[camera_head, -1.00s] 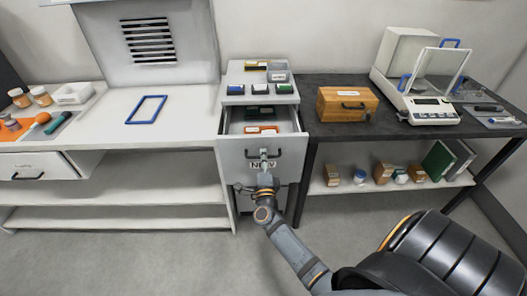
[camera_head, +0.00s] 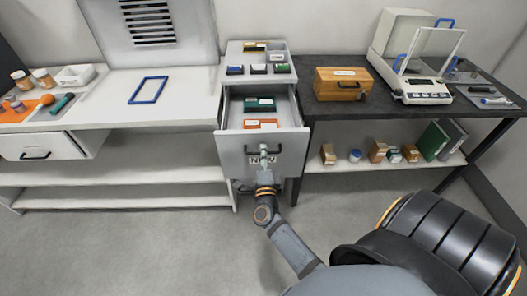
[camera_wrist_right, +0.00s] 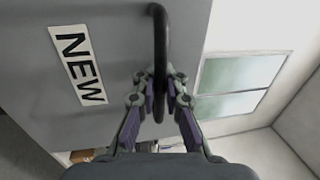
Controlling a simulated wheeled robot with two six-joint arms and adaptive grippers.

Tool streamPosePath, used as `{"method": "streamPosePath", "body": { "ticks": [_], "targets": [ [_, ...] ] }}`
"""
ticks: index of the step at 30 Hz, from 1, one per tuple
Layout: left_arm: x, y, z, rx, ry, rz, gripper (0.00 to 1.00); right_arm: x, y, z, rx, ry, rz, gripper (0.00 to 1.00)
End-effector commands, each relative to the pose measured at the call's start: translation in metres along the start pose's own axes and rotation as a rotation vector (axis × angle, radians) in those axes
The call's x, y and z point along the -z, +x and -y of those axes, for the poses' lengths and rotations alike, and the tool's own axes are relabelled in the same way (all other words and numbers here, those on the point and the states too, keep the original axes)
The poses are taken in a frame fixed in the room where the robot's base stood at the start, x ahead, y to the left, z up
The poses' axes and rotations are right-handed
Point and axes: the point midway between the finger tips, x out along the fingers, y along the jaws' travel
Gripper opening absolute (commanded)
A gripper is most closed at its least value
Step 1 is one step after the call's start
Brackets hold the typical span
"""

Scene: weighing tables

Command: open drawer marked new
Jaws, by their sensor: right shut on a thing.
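The grey drawer marked NEW (camera_head: 240,143) stands pulled out of its cabinet in the head view, with green and orange boxes inside. Its label, NEW (camera_wrist_right: 77,64), reads clearly in the right wrist view. My right gripper (camera_head: 264,160) is at the drawer front. In the right wrist view my right gripper (camera_wrist_right: 160,88) is shut on the black handle (camera_wrist_right: 160,30), one finger on each side of the bar. The left gripper is in neither view.
Small boxes (camera_head: 257,69) sit on the cabinet top. A wooden box (camera_head: 342,84) and a balance (camera_head: 427,91) stand on the dark table to the right. Another drawer (camera_head: 40,147) is partly out at the left. The floor (camera_head: 150,250) in front is clear.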

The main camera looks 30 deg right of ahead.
Motion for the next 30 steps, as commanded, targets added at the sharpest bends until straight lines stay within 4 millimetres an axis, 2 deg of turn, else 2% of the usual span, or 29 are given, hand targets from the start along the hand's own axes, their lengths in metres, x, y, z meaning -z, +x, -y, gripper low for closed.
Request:
{"method": "streamPosePath", "body": {
  "ticks": [2,3,5,14,17,24,30],
  "targets": [
    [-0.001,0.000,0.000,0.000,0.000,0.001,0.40,0.000,-0.001,-0.002,-0.004,0.000,0.001,0.00],
    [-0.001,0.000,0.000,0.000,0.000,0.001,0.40,0.000,-0.001,-0.002,-0.004,0.000,0.001,0.13],
    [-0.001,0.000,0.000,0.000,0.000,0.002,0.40,0.000,-0.001,-0.002,-0.004,0.000,0.001,0.20],
    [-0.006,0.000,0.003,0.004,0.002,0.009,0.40,0.000,-0.002,-0.001,-0.003,0.000,0.000,0.20],
    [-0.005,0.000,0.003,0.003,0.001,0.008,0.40,0.000,-0.015,-0.002,-0.005,0.001,-0.001,0.20],
    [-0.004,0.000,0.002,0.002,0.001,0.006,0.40,0.000,-0.060,-0.002,-0.007,0.001,-0.002,0.20],
    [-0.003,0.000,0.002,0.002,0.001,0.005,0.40,0.000,-0.075,-0.001,-0.003,0.000,0.000,0.20]
  ]
}}
